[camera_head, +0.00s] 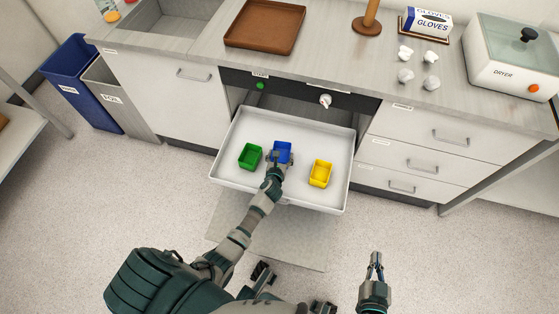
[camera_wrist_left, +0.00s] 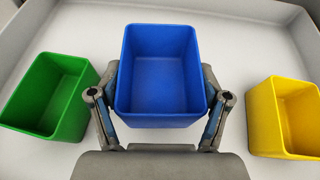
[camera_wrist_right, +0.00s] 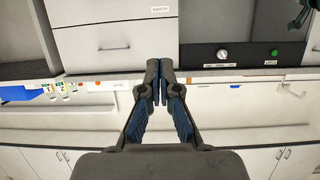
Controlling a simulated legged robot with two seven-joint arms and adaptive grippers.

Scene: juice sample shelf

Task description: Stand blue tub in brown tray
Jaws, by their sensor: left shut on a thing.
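The blue tub (camera_head: 283,148) is in the white pulled-out drawer (camera_head: 312,132), between a green tub and a yellow tub. My left gripper (camera_head: 279,158) is shut on the blue tub, with a finger on each side of it. The left wrist view shows the blue tub (camera_wrist_left: 160,75) upright and empty between the fingers; I cannot tell whether it touches the drawer floor. The brown tray (camera_head: 265,25) lies empty on the counter above, at the back left. My right gripper (camera_head: 375,262) is empty, its fingertips together, low at the right over the floor.
The green tub (camera_head: 250,156) and yellow tub (camera_head: 320,173) stand close on either side. The counter edge and a dark panel with a green button (camera_head: 260,86) and a knob (camera_head: 325,100) lie behind the drawer. A wooden stand (camera_head: 368,22) is right of the tray.

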